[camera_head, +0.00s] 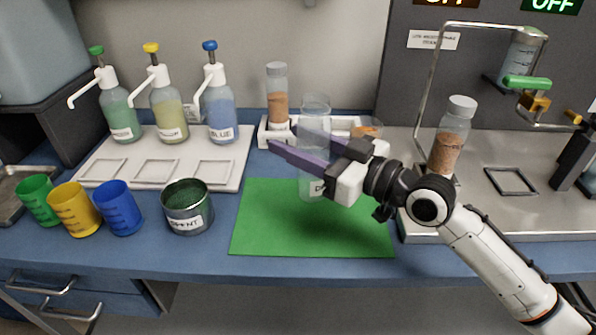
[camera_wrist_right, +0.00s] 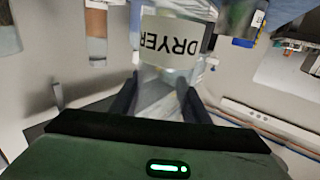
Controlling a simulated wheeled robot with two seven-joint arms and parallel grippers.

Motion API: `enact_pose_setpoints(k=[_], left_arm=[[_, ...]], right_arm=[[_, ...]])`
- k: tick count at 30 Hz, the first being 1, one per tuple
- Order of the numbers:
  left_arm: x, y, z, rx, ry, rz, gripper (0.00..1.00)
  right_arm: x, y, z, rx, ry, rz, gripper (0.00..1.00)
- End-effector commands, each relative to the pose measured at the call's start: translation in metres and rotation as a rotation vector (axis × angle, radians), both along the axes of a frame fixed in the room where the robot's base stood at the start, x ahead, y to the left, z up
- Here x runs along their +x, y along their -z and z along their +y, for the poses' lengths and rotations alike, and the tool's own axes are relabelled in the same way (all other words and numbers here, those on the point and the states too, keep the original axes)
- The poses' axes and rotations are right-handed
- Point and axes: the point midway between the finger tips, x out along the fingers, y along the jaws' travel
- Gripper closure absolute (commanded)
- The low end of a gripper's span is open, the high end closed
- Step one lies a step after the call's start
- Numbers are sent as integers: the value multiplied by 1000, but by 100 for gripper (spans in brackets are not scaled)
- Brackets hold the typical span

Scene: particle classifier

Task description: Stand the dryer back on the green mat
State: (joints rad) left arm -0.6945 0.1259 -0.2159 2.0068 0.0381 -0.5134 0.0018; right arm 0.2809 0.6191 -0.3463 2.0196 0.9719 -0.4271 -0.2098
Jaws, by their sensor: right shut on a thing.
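The dryer (camera_head: 314,125) is a clear, see-through cylinder with a white label. The label reads DRYER in the right wrist view (camera_wrist_right: 172,42). My right gripper (camera_head: 285,138) is shut on the dryer, one dark finger on each side of it. The dryer looks about upright in the head view, its lower end over the back part of the green mat (camera_head: 300,235). I cannot tell whether its base touches the mat. The gripper hides part of the dryer's middle. My left gripper is not in view.
A white rack (camera_head: 267,133) with a brown-filled vial (camera_head: 277,95) stands behind the dryer. A brown-filled bottle (camera_head: 450,135) stands on the metal apparatus at the right. The mat's front is clear.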

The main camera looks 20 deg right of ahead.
Motion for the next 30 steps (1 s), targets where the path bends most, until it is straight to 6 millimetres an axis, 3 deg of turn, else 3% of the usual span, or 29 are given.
enact_pose_setpoints(k=[9,23,24,26,30], left_arm=[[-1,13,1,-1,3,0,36],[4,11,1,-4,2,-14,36],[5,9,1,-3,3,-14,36],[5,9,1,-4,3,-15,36],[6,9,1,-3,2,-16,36]], right_arm=[[0,48,0,0,0,1,89],[0,56,0,1,0,-1,89],[0,54,0,0,0,0,51],[0,54,0,0,0,0,41],[0,54,0,0,0,0,39]])
